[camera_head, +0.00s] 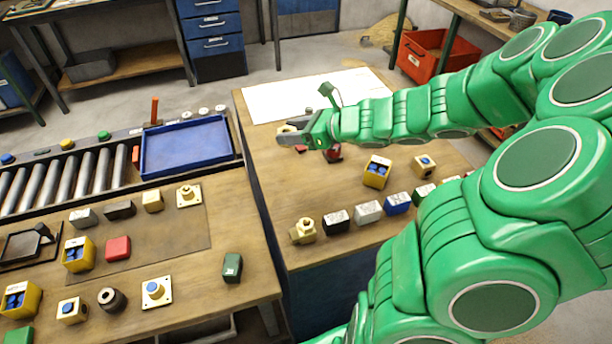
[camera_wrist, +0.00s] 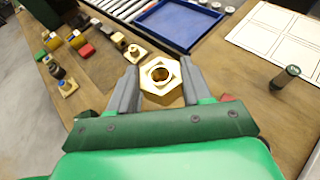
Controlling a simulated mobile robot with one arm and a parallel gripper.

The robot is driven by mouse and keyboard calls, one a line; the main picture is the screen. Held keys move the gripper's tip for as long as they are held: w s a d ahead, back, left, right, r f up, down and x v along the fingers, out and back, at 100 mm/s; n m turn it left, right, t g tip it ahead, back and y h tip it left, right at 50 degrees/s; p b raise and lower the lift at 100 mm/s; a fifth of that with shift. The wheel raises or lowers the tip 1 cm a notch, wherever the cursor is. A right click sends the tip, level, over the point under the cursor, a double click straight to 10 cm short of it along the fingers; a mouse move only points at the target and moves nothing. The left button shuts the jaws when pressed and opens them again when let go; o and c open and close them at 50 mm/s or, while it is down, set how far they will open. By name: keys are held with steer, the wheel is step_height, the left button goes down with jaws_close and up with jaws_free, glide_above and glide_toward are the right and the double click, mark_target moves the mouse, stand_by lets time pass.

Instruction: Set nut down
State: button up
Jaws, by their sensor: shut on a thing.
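A brass hex nut (camera_wrist: 161,80) with a round threaded hole sits between the two grey fingers of my gripper (camera_wrist: 160,72) in the wrist view. The fingers press on opposite sides of it. In the head view my gripper (camera_head: 286,134) is over the left part of the right wooden table (camera_head: 290,185), in front of the white sheet. The nut is mostly hidden there by the fingers. How high it is above the table top I cannot tell.
A white panelled sheet (camera_head: 310,92) covers the table's far end. A blue tray (camera_head: 187,148) lies to the left. A yellow button box (camera_head: 376,172), several coloured blocks and a brass fitting (camera_head: 303,230) stand nearer. A dark cylinder (camera_wrist: 285,78) stands right in the wrist view.

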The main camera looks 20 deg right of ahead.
steer(key=s+d+n+g+y, duration=0.3)
steer(key=s+n+g, duration=0.2)
steer(key=s, duration=1)
glide_above(312, 179)
steer(key=s, duration=0.1)
steer(key=f, duration=0.9)
steer(key=shift+s+f, duration=0.15)
steer(key=shift+s, duration=0.05)
steer(key=shift+w+f, duration=0.5)
steer(key=shift+f, duration=0.25)
steer(key=shift+w+f, duration=0.1)
steer(key=shift+f, duration=1.4)
steer(key=shift+f, duration=0.2)
steer(key=o, duration=1.4)
steer(key=shift+r, duration=0.1)
